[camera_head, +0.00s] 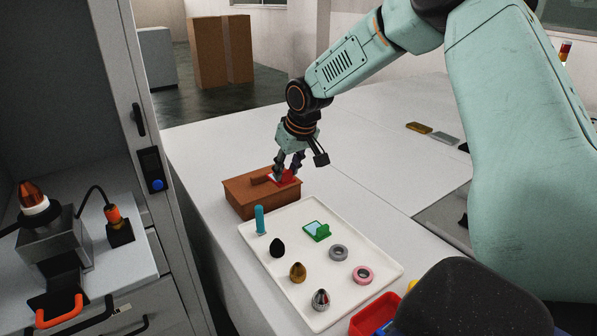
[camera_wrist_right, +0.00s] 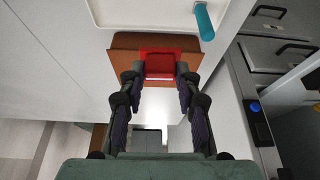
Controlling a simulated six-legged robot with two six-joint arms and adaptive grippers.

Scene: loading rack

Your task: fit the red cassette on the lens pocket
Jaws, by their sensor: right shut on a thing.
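The red cassette (camera_head: 284,178) is at the top of a brown wooden block (camera_head: 262,197) on the white table. My right gripper (camera_head: 288,170) comes down from above and is shut on the cassette. In the right wrist view the red cassette (camera_wrist_right: 160,62) sits between the two fingertips (camera_wrist_right: 160,80), over the brown block (camera_wrist_right: 122,62). The fingers hide part of the cassette, and I cannot tell whether it is seated or just above the block. No lens pocket can be made out under it. My left gripper is not in view.
A white tray (camera_head: 302,300) in front of the block holds a teal cylinder (camera_head: 260,219), a green cassette-like part (camera_head: 317,231), rings and several pointed pieces. A red bin (camera_head: 373,316) is at the lower right. Grey cabinet equipment stands left.

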